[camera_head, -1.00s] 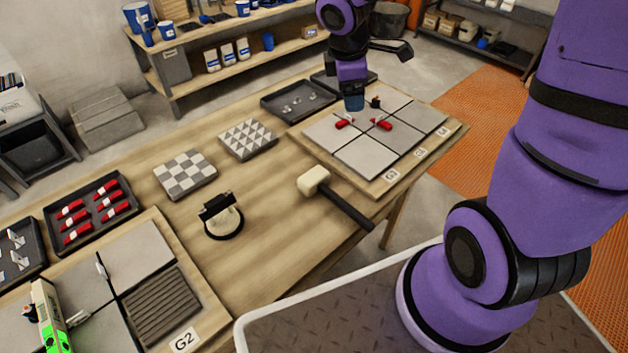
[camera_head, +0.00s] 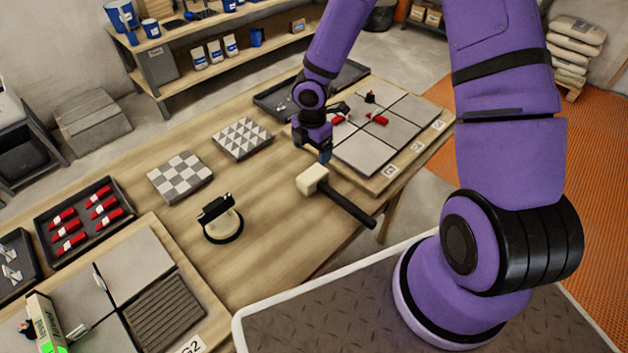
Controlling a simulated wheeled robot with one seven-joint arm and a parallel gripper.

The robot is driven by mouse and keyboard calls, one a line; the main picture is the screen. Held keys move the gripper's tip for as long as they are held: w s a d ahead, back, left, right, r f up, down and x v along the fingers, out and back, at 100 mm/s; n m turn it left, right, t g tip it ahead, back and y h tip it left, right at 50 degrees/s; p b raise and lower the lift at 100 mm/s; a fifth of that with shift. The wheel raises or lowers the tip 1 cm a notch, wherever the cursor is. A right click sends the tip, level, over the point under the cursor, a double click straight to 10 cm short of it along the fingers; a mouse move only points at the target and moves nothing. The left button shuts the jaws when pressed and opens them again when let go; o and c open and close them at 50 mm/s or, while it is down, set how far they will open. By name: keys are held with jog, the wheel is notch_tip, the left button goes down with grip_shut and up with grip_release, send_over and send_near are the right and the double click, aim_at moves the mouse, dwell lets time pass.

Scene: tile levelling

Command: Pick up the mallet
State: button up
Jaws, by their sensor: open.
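The mallet (camera_head: 314,181) lies on the wooden table, with a cream block head and a black handle (camera_head: 350,208) pointing to the lower right toward the table's front edge. My gripper (camera_head: 325,157) is just above and behind the mallet head in the picture, pointing down. It appears apart from the mallet and holds nothing that I can see. Its fingertips are small and partly hidden by its own body, so the gap between them is hard to make out.
A tile board (camera_head: 391,172) with red wedges stands right of the mallet. A black ring-based tool (camera_head: 222,222) and patterned tiles (camera_head: 180,178) lie to the left. A dark tray (camera_head: 122,218) holds several red wedges. The table between the ring-based tool and mallet is clear.

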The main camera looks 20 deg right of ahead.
aim_at(313, 173)
jog(key=shift+s+f, duration=0.15)
jog(key=shift+f, duration=4)
jog(key=shift+f, duration=0.25)
jog(key=c, duration=1.4)
jog(key=shift+r, duration=0.1)
